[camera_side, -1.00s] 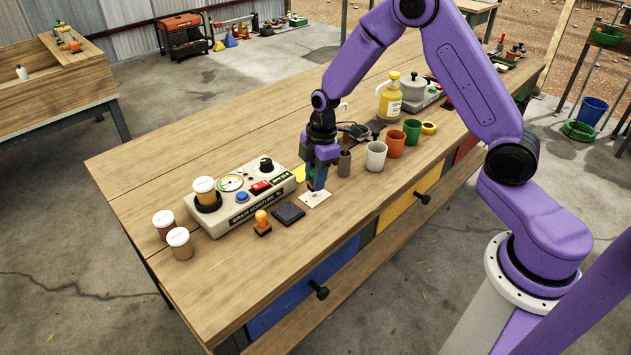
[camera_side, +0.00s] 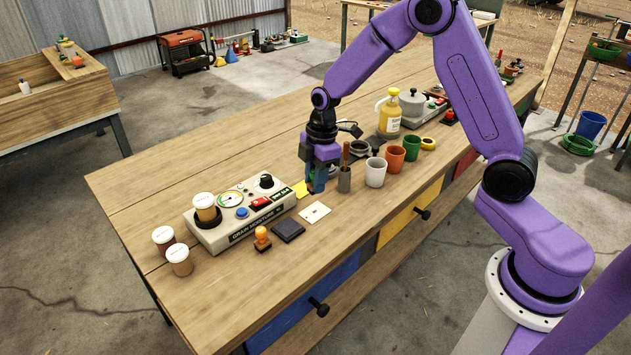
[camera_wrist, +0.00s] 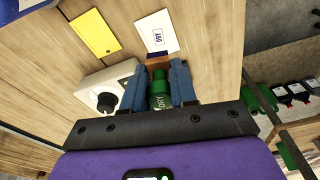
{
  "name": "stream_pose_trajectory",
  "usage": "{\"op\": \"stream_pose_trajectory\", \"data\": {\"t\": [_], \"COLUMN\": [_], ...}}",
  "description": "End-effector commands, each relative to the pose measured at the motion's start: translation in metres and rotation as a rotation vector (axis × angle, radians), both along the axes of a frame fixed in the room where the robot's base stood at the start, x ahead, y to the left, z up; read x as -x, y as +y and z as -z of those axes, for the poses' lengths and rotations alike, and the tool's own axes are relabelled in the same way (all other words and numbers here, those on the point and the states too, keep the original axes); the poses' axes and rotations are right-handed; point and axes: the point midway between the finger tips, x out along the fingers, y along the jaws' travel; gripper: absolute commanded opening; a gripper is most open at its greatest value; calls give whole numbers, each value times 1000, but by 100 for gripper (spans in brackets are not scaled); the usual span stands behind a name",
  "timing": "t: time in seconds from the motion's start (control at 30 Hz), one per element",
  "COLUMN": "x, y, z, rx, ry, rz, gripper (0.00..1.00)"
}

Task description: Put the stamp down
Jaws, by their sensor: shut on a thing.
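My gripper (camera_side: 317,182) is shut on a green stamp (camera_wrist: 160,98) with light lettering, held between the two blue fingers in the wrist view. The gripper points down and holds the stamp above the bench, just behind the white card (camera_side: 315,212). The white card lies flat and bears a dark printed word, "DRY", in the wrist view (camera_wrist: 170,22). The dark ink pad (camera_side: 288,230) lies left of the card. An orange-handled stamp (camera_side: 262,238) stands upright beside the pad. The fingers hide much of the held stamp in the side view.
A grain moisture meter (camera_side: 225,232) stands left of my gripper. A grey holder (camera_side: 344,180) and white (camera_side: 376,172), orange and green cups stand close on the right.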

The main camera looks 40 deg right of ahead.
Motion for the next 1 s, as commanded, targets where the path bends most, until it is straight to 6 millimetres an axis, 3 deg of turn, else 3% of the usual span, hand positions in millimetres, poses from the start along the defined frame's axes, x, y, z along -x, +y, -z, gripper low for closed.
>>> {"op": "stream_pose_trajectory", "data": {"t": [0.47, 0.67, 0.8, 1.0], "x": [2, 22, 52, 97], "y": [4, 49, 94, 142], "z": [-1, -18, -35, -53], "rx": [0, 0, -1, 0], "ry": [0, -2, -2, -2], "rz": [-5, -56, -108, -170], "gripper": [7, 7, 7, 7]}}
